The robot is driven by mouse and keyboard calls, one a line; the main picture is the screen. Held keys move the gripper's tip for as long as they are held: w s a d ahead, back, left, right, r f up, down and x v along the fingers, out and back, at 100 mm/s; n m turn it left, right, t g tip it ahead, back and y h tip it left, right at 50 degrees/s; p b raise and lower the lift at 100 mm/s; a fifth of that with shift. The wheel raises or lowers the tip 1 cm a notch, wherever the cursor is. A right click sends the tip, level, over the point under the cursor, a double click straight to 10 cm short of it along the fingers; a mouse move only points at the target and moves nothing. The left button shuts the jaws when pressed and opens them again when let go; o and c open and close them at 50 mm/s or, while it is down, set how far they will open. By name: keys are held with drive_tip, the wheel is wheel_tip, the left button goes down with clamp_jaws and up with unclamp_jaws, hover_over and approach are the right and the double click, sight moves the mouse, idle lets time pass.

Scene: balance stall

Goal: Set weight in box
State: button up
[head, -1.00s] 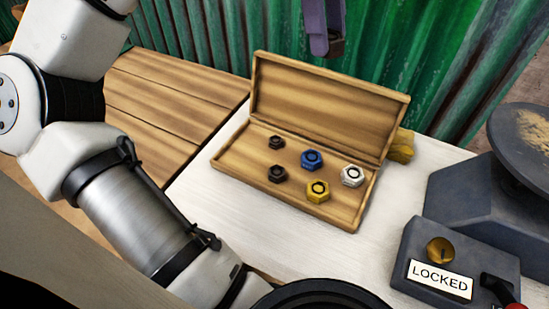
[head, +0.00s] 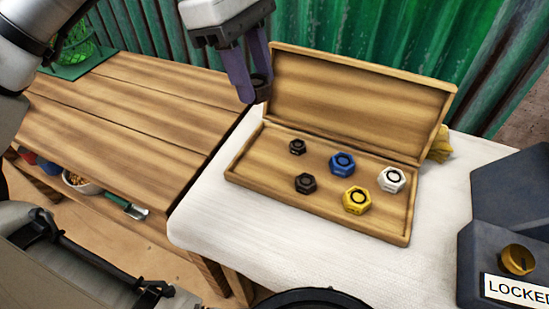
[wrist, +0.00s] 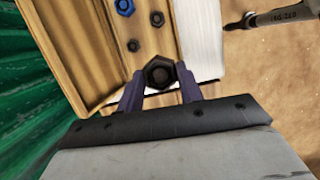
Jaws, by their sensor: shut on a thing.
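The open wooden box (head: 322,205) lies on the white table, its lid raised at the back. Two small dark hex weights (head: 297,147) (head: 305,183), a blue one (head: 342,163), a white one (head: 391,180) and a yellow one (head: 357,200) sit in its tray. My gripper (head: 256,90) is shut on another dark hex weight (head: 262,84), held in the air by the box's left end, higher than the tray. In the wrist view this held weight (wrist: 160,74) sits between the fingertips, with the box (wrist: 85,35) beyond.
A wooden bench (head: 125,120) adjoins the white table (head: 205,205) on the left. A dark grey unit with a brass knob (head: 517,259) and a "LOCKED" label stands at the right. A green corrugated wall (head: 375,40) rises behind. White tabletop in front of the box is clear.

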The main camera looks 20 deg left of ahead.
sight(264, 169)
wheel_tip(264, 169, down, 15)
drive_tip(key=b, duration=0.3)
drive_tip(key=shift+f, duration=0.2)
drive_tip(key=shift+f, duration=0.2)
drive_tip(key=o, duration=0.8)
drive_tip(key=shift+r, duration=0.15)
drive_tip(key=p+v, duration=0.2)
drive_tip(key=v, duration=1)
drive_tip(key=shift+p, duration=0.4)
